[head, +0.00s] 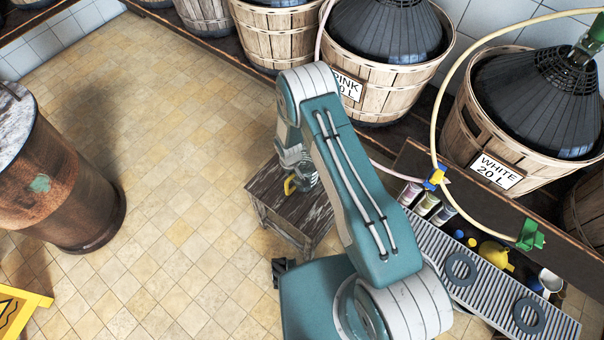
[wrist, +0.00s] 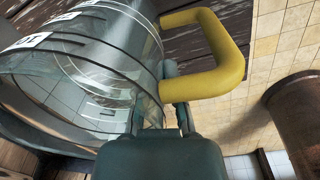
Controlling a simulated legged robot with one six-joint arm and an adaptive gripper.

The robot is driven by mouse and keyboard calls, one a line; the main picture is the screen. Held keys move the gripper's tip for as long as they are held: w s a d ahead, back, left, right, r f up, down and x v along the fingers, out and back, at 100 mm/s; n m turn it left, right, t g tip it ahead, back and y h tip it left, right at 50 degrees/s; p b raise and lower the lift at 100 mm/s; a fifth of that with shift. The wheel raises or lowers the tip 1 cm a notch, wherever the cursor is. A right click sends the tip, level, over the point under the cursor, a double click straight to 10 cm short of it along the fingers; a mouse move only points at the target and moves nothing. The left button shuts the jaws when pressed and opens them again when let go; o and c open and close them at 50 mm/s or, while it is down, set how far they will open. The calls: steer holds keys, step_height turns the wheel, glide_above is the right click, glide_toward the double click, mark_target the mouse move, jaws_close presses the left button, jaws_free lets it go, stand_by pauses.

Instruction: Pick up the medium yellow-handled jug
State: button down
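The yellow-handled jug (head: 306,177) is clear, and stands on a small wooden stool (head: 268,190) under my arm. In the wrist view the clear jug (wrist: 75,75), with dark rings and white labels, fills the left side. Its yellow handle (wrist: 232,60) sticks out to the right; it also shows in the head view (head: 289,186). My gripper (wrist: 161,112) is right at the jug wall, by one end of the handle. Its finger parts show apart, but their tips are hidden against the jug and handle, so I cannot tell whether they grip.
Large demijohns in wooden baskets (head: 276,42) line the back, some with labels. A grey slatted shelf (head: 487,268) with bottles and a yellow funnel (head: 496,255) is at right. A rusty barrel (head: 60,185) and yellow sign (head: 18,310) are at left. Tiled floor between is clear.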

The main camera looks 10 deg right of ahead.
stand_by(0.4)
steer(key=shift+r, duration=0.3)
step_height(320, 180, up, 3)
steer(key=shift+f, duration=0.15)
steer(key=s+d+r, duration=0.5)
steer(key=s+r, duration=0.4)
steer(key=s, duration=0.4)
steer(key=shift+r, duration=0.35)
